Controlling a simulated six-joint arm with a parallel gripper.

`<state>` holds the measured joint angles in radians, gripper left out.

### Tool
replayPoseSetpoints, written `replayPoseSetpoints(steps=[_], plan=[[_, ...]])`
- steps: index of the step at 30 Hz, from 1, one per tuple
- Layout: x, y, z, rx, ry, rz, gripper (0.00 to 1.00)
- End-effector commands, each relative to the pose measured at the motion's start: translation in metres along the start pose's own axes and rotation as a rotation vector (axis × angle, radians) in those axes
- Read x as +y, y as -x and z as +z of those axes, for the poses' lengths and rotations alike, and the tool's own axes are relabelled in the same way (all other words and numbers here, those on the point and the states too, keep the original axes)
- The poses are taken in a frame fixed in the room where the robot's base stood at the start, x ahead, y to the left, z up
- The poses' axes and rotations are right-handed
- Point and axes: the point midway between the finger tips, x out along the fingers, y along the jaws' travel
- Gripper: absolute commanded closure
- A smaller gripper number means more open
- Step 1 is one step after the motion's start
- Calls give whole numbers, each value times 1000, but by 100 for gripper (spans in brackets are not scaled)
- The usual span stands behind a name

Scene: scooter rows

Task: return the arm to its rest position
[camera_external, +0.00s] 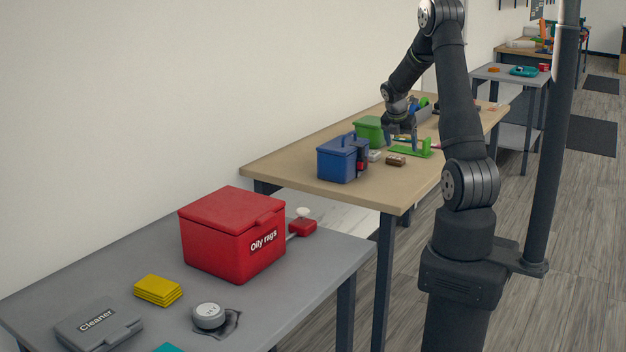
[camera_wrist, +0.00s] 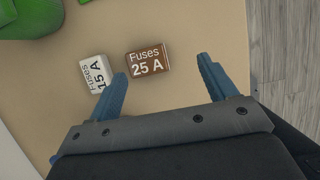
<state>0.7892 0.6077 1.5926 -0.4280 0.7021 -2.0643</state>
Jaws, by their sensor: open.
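My gripper (camera_external: 401,143) hangs over the tan bench (camera_external: 290,155) at the end of my bent arm. In the wrist view my gripper (camera_wrist: 165,85) has its two blue fingers spread wide with nothing between the tips. A brown box labelled "Fuses 25 A" (camera_wrist: 148,60) lies on the bench just beyond the fingertips. A white box labelled "Fuses 15 A" (camera_wrist: 96,74) lies to its left, near the left finger. In the external view the brown box (camera_external: 396,160) and white box (camera_external: 374,155) lie below and in front of my gripper.
A green stand (camera_external: 425,150) is to the right. The grey table (camera_external: 60,275) in front carries a red "Oily rags" bin (camera_external: 215,235). A dark pole (camera_external: 553,150) rises beside my arm.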

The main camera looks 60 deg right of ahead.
Motion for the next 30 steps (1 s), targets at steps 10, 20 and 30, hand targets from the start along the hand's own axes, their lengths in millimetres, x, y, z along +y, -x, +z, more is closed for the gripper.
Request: replayPoseSetpoints(steps=[10,20,30], plan=[[-60,29,26,-2,-4,0,23],[-91,71,51,-5,0,3,23],[-52,103,30,1,73,31,23]])
